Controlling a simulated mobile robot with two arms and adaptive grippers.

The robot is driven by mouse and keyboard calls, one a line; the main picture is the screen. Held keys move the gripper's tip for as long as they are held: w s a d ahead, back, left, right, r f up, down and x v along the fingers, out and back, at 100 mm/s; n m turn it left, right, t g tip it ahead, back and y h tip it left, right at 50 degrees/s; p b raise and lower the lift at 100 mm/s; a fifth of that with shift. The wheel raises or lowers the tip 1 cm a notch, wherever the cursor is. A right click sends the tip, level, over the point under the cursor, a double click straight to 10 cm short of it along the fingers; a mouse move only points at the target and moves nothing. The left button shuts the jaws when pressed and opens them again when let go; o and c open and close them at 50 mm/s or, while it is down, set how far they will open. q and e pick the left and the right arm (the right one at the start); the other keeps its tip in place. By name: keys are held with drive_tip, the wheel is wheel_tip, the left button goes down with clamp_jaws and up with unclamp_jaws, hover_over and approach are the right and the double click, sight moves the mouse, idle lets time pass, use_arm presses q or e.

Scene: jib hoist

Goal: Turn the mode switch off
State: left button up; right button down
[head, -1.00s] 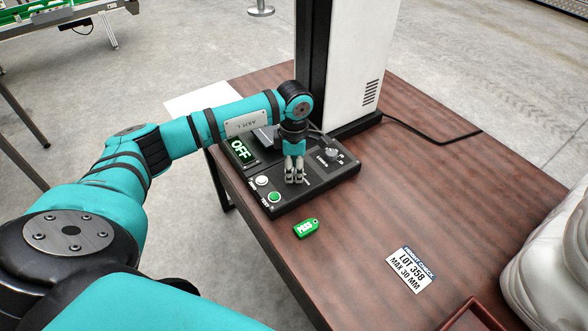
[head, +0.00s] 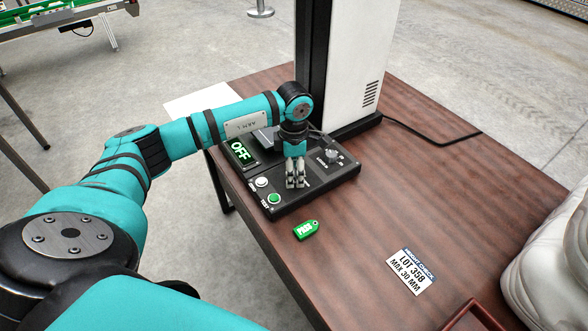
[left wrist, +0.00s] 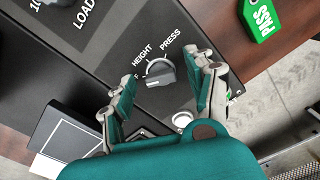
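The mode switch (left wrist: 159,76) is a dark grey rotary knob on the black control panel (head: 325,183), with HEIGHT and PRESS labels and a partly covered label ending in F. Its white mark appears to point toward that partly covered label. The panel's display (head: 240,151) reads OFF in green. My left gripper (head: 296,183) points down over the panel and hides the knob in the head view. In the left wrist view my left gripper (left wrist: 167,82) is open, its fingers apart on either side of the knob; contact cannot be told. My right gripper is not in view.
White (head: 262,181) and green (head: 274,198) buttons and a load knob (head: 333,155) share the panel. A green PASS tag (head: 306,229) and a LOT 358 label (head: 411,272) lie on the brown table (head: 370,220). A white column (head: 355,65) stands behind.

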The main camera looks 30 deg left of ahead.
use_arm(q)
wheel_tip(320, 180, up, 12)
idle(0.6)
idle(0.5)
